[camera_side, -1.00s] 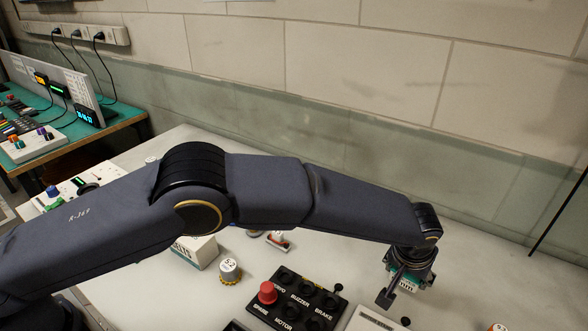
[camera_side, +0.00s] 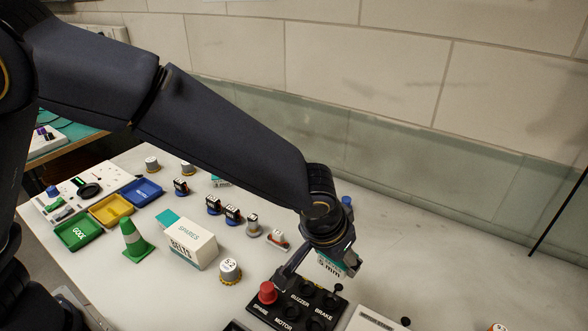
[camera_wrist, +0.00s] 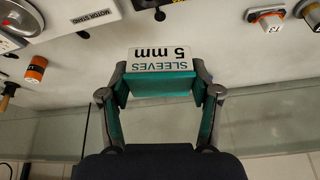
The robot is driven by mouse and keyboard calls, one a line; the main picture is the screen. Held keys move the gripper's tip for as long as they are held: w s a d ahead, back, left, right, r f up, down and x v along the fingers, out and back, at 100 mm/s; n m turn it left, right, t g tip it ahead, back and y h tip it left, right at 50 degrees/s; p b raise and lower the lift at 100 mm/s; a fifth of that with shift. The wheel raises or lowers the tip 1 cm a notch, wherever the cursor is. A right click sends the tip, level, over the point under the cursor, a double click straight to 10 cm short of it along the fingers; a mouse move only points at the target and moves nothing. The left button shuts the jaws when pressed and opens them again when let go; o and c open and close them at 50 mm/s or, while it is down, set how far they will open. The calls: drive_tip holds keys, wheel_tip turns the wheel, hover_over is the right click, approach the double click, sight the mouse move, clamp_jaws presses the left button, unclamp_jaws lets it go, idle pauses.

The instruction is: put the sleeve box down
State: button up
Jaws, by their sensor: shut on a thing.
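The sleeve box (camera_wrist: 160,60) is white and teal with "SLEEVES 5 mm" on its face, upside down in the wrist view. My gripper (camera_wrist: 160,88) is shut on it, one finger at each side. In the side view the box (camera_side: 334,266) shows below my gripper (camera_side: 330,255), close behind the black panel. The gripper covers part of the box there. I cannot tell its exact height above the bench.
A black button panel (camera_side: 292,309) with a red button is in front. A white spares box (camera_side: 190,242), green cone (camera_side: 136,241) and several small motors stand left. An orange cylinder (camera_wrist: 36,68) stands near the box. The bench (camera_side: 450,270) is clear at right.

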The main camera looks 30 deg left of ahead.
drive_tip(key=w+a+r+n+y, duration=0.1)
drive_tip(key=a+n, duration=0.2)
drive_tip(key=a, duration=1.3)
drive_tip(key=w+a+r+n+y, duration=0.1)
drive_tip(key=w+a+n, duration=0.15)
drive_tip(key=a, duration=1.35)
drive_tip(key=shift+n, duration=0.45)
drive_tip(key=w+f, duration=0.3)
drive_tip(key=w, duration=0.1)
drive_tip(key=w+f, duration=0.3)
drive_tip(key=w, duration=0.1)
drive_tip(key=w+a+f, duration=0.1)
drive_tip(key=w+f, duration=0.2)
drive_tip(key=w, duration=0.1)
drive_tip(key=shift+w+f, duration=0.25)
drive_tip(key=shift+f, duration=0.05)
drive_tip(key=shift+w+f, duration=0.35)
drive_tip(key=shift+f, duration=1.6)
